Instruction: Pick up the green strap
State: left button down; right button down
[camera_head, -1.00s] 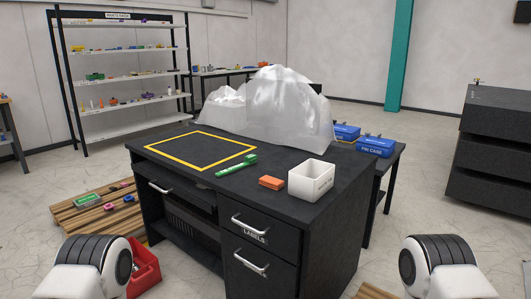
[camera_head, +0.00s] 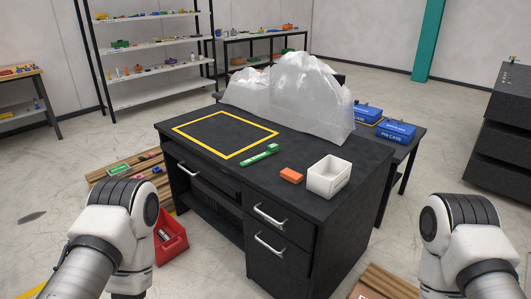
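A green strap (camera_head: 259,155) lies flat on the dark desk top (camera_head: 225,170), just right of the yellow outlined square. It is a narrow green piece with a pale marking on it. It lies left of an orange block (camera_head: 292,175) and apart from it. My left and right arms show at the bottom left and bottom right, in front of the desk and well apart from the strap. Neither gripper shows in the view.
A white box (camera_head: 328,178) stands near the desk's right edge. A translucent wrapped heap (camera_head: 312,100) fills the desk's back. Blue pin cases (camera_head: 397,132) sit on a side table behind. A red bin (camera_head: 171,240) and wooden pallet (camera_head: 97,178) are on the floor at left.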

aim_at(274, 148)
jog(key=z, duration=0.4)
jog(key=i+j+z, duration=0.2)
jog(key=j+z, duration=0.2)
jog(key=i+j+z, duration=0.1)
jog(key=j+z, duration=0.7)
jog(key=j, duration=0.2)
jog(key=i, duration=0.05)
